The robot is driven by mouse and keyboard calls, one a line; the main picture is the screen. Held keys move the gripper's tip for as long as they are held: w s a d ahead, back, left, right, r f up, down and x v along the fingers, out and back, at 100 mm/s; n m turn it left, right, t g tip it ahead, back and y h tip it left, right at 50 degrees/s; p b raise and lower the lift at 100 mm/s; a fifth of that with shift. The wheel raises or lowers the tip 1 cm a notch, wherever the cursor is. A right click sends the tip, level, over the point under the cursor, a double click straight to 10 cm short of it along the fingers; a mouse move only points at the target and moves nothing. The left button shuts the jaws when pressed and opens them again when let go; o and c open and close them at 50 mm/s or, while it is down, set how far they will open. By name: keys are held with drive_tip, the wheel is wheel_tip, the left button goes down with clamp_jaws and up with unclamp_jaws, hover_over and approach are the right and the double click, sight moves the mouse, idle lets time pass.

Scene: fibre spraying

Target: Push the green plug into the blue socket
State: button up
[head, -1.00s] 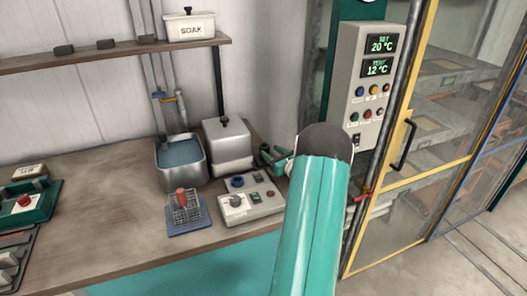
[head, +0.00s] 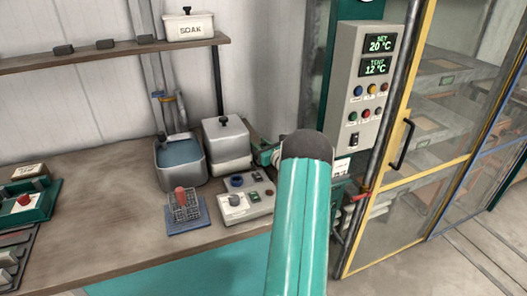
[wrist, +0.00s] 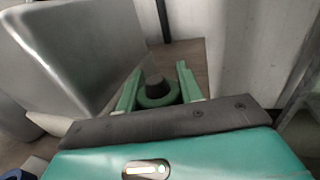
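The blue socket (head: 237,181) is a round blue ring on the grey control box on the bench. My gripper (wrist: 158,78) shows in the wrist view with its two green fingers apart. A green ring-shaped piece with a dark round top, seemingly the green plug (wrist: 157,99), lies between the fingers. Narrow gaps seem to show on both sides of it, and its lower part is hidden by the gripper body. In the head view my arm hides most of the gripper, which is beside the lidded metal box, behind and right of the socket.
The lidded metal box (head: 225,138) stands close left of my gripper, and its wall fills the left of the wrist view. A water tank (head: 180,160) and a wire rack on a blue tray (head: 187,230) stand farther left. The wall cabinet (head: 362,90) rises at right.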

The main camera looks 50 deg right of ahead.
drive_tip(key=shift+r, duration=0.1)
drive_tip(key=shift+r, duration=0.6)
drive_tip(key=s+a+r, duration=0.5)
drive_tip(key=s+r, duration=0.7)
drive_tip(key=s, duration=0.1)
drive_tip(key=w+a+f+n+y, duration=0.1)
drive_tip(key=w+a+n+y, duration=0.1)
drive_tip(key=w+a+y, duration=0.1)
drive_tip(key=w+a+f+n+y, duration=0.1)
drive_tip(key=w+a+n+y, duration=0.1)
drive_tip(key=a, duration=0.4)
drive_tip(key=w+a+f+n+y, duration=0.1)
drive_tip(key=w+a+n+y, duration=0.1)
drive_tip(key=w+a+y, duration=0.2)
drive_tip(key=shift+w+a+f, duration=0.15)
drive_tip(key=shift+w+a, duration=0.2)
drive_tip(key=shift+w, duration=0.15)
drive_tip(key=shift+w+a+f, duration=0.15)
drive_tip(key=shift+w+a, duration=0.15)
drive_tip(key=shift+w, duration=0.2)
drive_tip(key=shift+f, duration=0.1)
drive_tip(key=shift+f, duration=2.8)
drive_tip(key=shift+f, duration=1.6)
